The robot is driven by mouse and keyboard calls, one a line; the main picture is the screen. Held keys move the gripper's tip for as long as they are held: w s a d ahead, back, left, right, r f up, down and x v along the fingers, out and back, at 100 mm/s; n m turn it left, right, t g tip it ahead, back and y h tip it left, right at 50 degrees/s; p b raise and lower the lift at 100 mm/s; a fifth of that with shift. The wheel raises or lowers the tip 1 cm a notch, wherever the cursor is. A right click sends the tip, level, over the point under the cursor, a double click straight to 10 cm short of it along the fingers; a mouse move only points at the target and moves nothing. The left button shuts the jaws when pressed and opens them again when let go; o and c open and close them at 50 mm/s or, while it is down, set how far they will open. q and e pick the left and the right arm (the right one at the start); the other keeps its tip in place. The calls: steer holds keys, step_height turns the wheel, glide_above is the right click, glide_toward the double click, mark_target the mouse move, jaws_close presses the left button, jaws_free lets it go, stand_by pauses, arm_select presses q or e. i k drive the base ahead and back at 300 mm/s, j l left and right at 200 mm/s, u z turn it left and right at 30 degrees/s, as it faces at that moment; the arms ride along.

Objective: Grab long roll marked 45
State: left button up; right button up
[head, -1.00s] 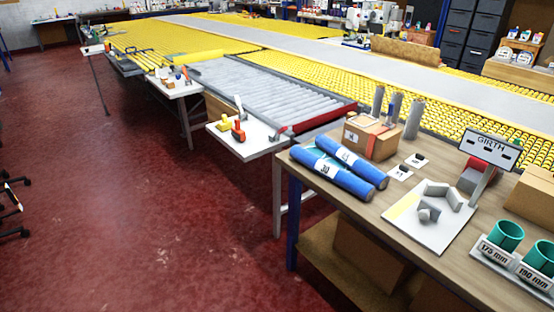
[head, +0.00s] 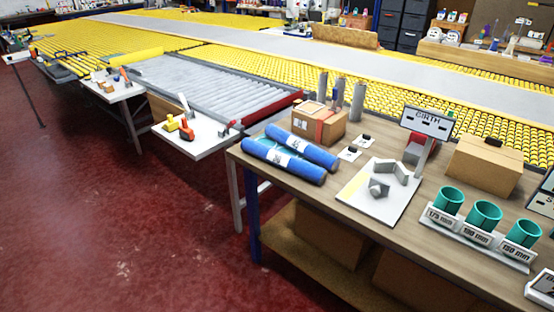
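Two long blue rolls lie side by side near the left end of the wooden table. The rear roll (head: 318,153) and the front roll (head: 300,168) each carry a white label around the middle. The label numbers are too small to read now; in the earlier head view the front one looks like 30. No roll is held. Neither of my grippers shows in the head view.
Behind the rolls stand a cardboard box (head: 308,128) and grey upright tubes (head: 358,101). To the right are a white board with grey blocks (head: 362,197), a GIRTH sign (head: 427,122) and teal rings (head: 484,214). Red floor (head: 120,230) at left is clear.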

mark_target(324, 159)
steer(key=i+j+z, duration=0.25)
steer(key=z, duration=0.25)
steer(key=i+j+z, duration=0.15)
steer(key=j+z, duration=0.2)
steer(key=z, duration=0.15)
